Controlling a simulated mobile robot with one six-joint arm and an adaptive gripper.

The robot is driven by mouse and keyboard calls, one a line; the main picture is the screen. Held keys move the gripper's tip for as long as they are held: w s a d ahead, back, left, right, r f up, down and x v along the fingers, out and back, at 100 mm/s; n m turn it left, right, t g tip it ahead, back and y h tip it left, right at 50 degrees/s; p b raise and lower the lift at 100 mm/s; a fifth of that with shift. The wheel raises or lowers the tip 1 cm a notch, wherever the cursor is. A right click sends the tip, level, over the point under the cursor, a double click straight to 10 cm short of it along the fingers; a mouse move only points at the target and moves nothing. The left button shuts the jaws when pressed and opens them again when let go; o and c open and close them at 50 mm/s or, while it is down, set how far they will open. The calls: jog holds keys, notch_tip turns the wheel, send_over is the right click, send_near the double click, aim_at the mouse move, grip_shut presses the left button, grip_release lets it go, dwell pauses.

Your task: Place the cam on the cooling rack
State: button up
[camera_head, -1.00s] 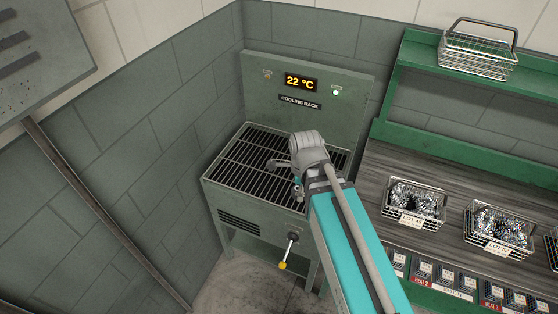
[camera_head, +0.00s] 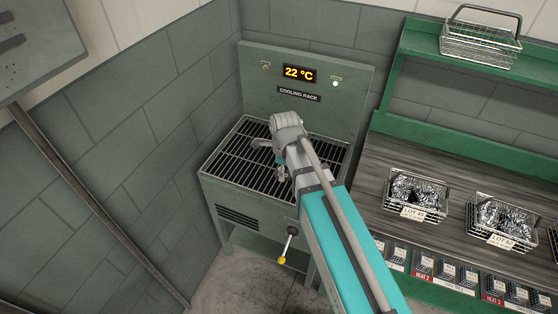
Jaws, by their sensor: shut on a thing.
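The cooling rack (camera_head: 238,163) is a green stand with a dark slatted grate on top and a labelled back panel. My gripper (camera_head: 268,160) is above the middle of the grate, small and partly covered by my arm. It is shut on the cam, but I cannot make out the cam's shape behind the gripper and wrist. I cannot tell whether the cam touches the slats. The left and back slats show bare.
The back panel display (camera_head: 299,73) reads 22 °C beside a lit lamp. A lever with a yellow knob (camera_head: 282,260) sticks out in front. At right, a bench (camera_head: 455,180) holds wire baskets of shiny parts (camera_head: 415,195). An empty basket (camera_head: 481,43) stands on the shelf above.

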jog(key=w+a+f+m+b, duration=0.1)
jog(key=w+a+f+b, duration=0.1)
jog(key=w+a, duration=0.4)
jog(key=shift+f+m, duration=0.3)
jog(key=shift+f, duration=0.15)
jog(key=w+f+b, duration=0.3)
jog(key=w, duration=0.1)
jog(key=w+d+f+b, duration=0.1)
jog(key=w+f+b, duration=0.2)
jog(key=w, duration=0.1)
jog(key=w+f+b, duration=0.3)
jog(key=w, duration=0.2)
jog(key=shift+d, duration=0.35)
jog(key=shift+f, duration=0.1)
jog(key=shift+w+f+b, duration=0.45)
jog(key=shift+f+b, duration=0.1)
jog(key=shift+b, duration=0.2)
jog(key=shift+f+b, duration=1.35)
jog(key=shift+f, duration=0.05)
